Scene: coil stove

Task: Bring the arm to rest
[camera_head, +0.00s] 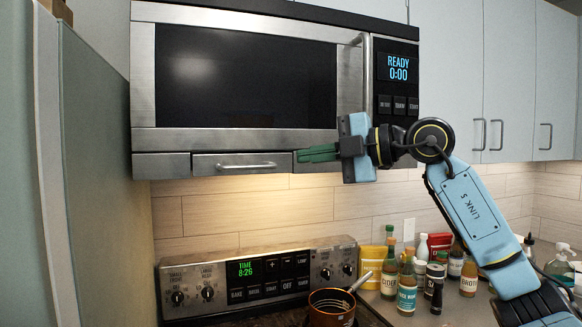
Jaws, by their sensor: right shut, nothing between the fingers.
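My right arm (472,212) comes in from the lower right and reaches up. My right gripper (302,154) points left, with its green fingers together and nothing between them. It shows in front of the lower right part of the microwave (240,134), near the drawer-like panel with a handle (235,165). I cannot tell whether the fingers touch the microwave. My left gripper is not in view.
Below is the stove's control panel (215,285) and a pot with a handle (331,308). Several bottles, such as a broth bottle (468,280), stand on the counter at right. Cabinets (510,70) hang upper right. A tall grey-green surface (100,180) fills the left.

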